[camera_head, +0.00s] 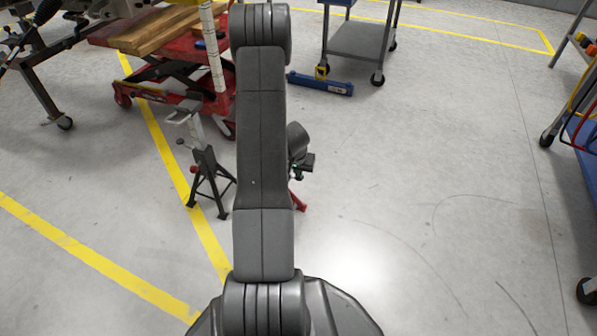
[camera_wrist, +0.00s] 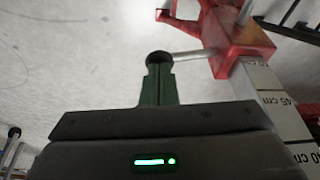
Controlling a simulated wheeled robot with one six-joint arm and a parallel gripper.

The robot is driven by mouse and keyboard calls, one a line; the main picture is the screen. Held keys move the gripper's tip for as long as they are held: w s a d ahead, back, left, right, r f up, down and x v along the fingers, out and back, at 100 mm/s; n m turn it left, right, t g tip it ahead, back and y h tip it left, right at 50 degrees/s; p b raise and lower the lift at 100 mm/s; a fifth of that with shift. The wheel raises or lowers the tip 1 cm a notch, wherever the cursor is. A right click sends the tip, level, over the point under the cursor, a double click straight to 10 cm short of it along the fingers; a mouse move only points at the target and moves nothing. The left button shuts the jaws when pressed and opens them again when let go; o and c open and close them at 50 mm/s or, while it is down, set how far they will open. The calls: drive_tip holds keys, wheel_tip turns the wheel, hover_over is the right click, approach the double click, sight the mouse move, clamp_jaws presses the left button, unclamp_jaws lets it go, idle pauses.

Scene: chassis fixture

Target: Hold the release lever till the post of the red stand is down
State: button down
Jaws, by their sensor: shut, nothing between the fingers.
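The red stand (camera_wrist: 235,45) shows at the top right of the wrist view, with its lever rod (camera_wrist: 190,55) reaching left to a black ball knob (camera_wrist: 158,59). A pale bar with centimetre marks (camera_wrist: 268,85) runs from the red head towards the lower right. My gripper (camera_wrist: 160,73) is shut and empty, with its green fingertips right at the knob. I cannot tell whether they touch it. In the head view my arm hides most of the red stand; a red foot (camera_head: 299,201) shows right of it.
A black stand (camera_head: 208,172) is close left of my arm. A red lift cart (camera_head: 185,85) with wooden boards is behind it. A grey trolley (camera_head: 357,40) and a blue bar (camera_head: 320,84) are at the back. Floor to the right is clear up to a blue cart (camera_head: 585,140).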

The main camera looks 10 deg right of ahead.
idle(0.5)
wheel_tip(320, 180, up, 4)
drive_tip(key=p, duration=0.3)
drive_tip(key=shift+f, duration=0.2)
drive_tip(key=shift+f, duration=0.2)
wheel_tip(320, 180, down, 3)
drive_tip(key=b, duration=0.3)
wheel_tip(320, 180, up, 3)
drive_tip(key=p, duration=0.3)
drive_tip(key=shift+f, duration=0.15)
drive_tip(key=shift+f, duration=0.1)
